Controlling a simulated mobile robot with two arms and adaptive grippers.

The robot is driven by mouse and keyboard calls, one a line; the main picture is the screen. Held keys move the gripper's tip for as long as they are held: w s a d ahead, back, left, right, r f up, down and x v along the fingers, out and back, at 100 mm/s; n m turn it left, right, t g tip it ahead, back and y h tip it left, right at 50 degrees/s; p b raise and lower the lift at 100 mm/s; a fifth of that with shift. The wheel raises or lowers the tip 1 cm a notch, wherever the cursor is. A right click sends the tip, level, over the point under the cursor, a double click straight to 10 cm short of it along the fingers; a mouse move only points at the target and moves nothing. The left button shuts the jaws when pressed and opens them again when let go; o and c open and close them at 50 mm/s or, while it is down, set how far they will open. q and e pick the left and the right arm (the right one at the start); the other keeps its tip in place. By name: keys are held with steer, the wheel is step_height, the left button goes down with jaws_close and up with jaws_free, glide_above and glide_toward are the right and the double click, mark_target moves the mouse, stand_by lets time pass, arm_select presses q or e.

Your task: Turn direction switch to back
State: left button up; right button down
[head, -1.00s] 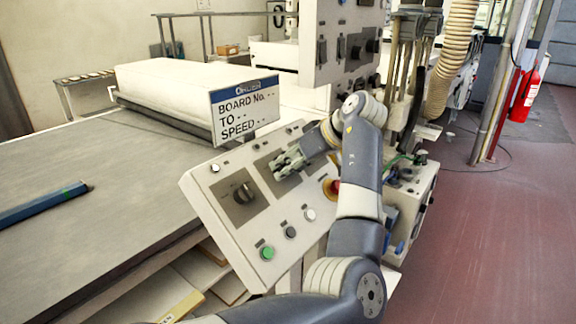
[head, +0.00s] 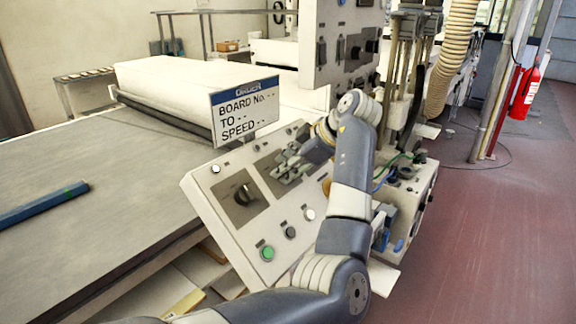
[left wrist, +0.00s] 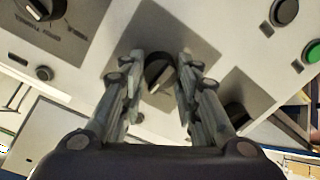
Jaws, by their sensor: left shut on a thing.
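The direction switch (left wrist: 158,72) shows in the left wrist view as a black rotary knob on a dark plate, its pale pointer line slanted. Its label cannot be read. My left gripper (left wrist: 156,80) has one finger on each side of the knob and is shut on it. In the head view the same gripper (head: 283,170) is at the middle plate of the tilted control panel (head: 215,205) and hides the knob. My right gripper is in no view.
A second black knob (head: 243,195) sits left of my gripper. Green (head: 267,253), grey (head: 290,232) and white (head: 310,214) buttons line the panel's lower edge. An order sign (head: 245,112) stands behind. A blue bar (head: 45,203) lies on the conveyor.

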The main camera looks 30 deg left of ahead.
arm_select(q)
steer(key=n+b, duration=0.1)
steer(key=n, duration=0.4)
steer(key=shift+s+n, duration=0.1)
steer(key=shift+n, duration=0.2)
steer(key=shift+f+n+b, duration=0.1)
steer(key=shift+n+b, duration=0.25)
steer(key=shift+n, duration=1.55)
steer(key=o, duration=1)
steer(key=shift+s, duration=0.1)
steer(key=shift+c, duration=0.2)
steer(key=shift+o, duration=0.5)
steer(key=shift+a, duration=0.1)
steer(key=v, duration=1.2)
steer(key=shift+s, duration=0.2)
